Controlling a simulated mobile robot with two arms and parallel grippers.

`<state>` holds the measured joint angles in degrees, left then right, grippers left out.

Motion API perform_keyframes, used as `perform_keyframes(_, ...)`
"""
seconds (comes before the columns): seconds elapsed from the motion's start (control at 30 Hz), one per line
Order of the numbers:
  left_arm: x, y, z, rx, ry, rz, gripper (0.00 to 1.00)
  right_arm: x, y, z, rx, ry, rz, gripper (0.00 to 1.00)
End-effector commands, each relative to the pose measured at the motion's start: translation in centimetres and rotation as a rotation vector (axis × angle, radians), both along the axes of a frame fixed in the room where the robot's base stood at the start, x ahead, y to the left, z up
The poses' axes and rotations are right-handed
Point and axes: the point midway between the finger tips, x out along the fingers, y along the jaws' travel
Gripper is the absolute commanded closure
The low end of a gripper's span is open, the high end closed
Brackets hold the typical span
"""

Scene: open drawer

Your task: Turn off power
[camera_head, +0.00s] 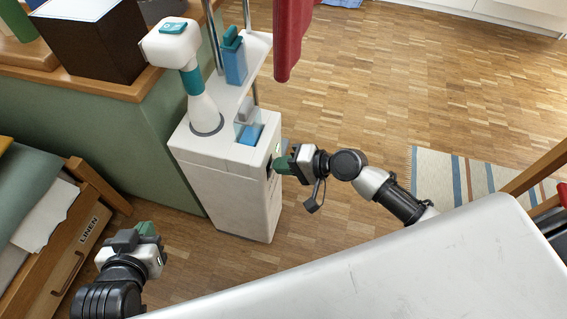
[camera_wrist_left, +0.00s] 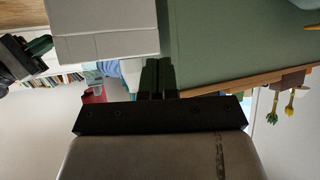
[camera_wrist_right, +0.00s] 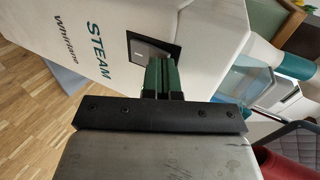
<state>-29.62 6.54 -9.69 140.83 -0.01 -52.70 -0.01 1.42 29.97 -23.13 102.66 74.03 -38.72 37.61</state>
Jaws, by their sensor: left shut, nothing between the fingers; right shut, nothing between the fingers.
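A white steam machine (camera_head: 232,185) stands upright on the wood floor. In the right wrist view its side (camera_wrist_right: 85,50) reads "STEAM", and it carries a power switch (camera_wrist_right: 146,50), a grey rocker in a black frame. My right gripper (camera_head: 277,165) is shut and empty, its green fingertips (camera_wrist_right: 159,66) right at the switch. They cover part of it; whether they touch it I cannot tell. In the head view the switch is mostly hidden behind this gripper. My left gripper (camera_head: 148,230) is shut and empty, low at the left, apart from the machine.
A green partition (camera_head: 120,145) with a wooden ledge stands left of the machine. A wooden crate marked "LINEN" (camera_head: 88,230) is at the lower left. A striped rug (camera_head: 455,172) lies at the right. Floor behind the machine is clear.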

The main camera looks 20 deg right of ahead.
Motion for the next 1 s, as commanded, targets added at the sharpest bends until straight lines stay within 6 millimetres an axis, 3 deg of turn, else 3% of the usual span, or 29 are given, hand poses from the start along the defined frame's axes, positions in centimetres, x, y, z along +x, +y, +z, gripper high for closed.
perform_keyframes(0.13, -1.6, 0.8, -1.1, 0.033, 0.143, 0.012, 1.00, 0.3, 0.4, 0.4, -0.001, -0.001, 0.000, 1.00)
perform_keyframes(0.43, -1.6, 0.7, -1.3, 0.033, 0.144, 0.012, 1.00, 0.3, 0.4, 0.3, -0.001, -0.001, 0.000, 1.00)
perform_keyframes(1.0, -3.9, 1.5, -2.6, 0.068, 0.312, 0.022, 1.00, 0.3, 0.4, 1.0, -0.001, 0.001, 0.000, 1.00)
